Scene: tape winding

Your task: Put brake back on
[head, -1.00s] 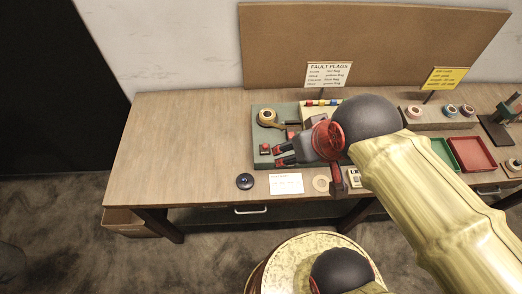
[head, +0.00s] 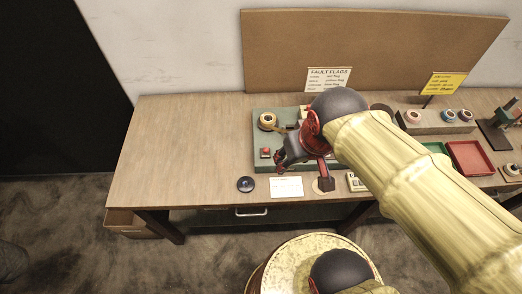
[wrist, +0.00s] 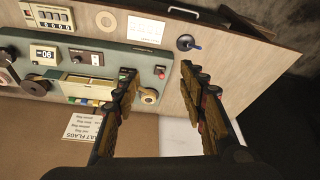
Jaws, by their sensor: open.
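The green tape-winding machine (head: 262,137) sits on the table, partly hidden behind my arm. I cannot tell which part is the brake. My gripper (head: 279,160) is over the machine's left front part. In the wrist view my gripper (wrist: 160,74) has its fingers wide apart, with nothing held between them.
A red tray (head: 470,157) and tape rolls on a block (head: 437,128) are to the right. The table's left side is clear.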

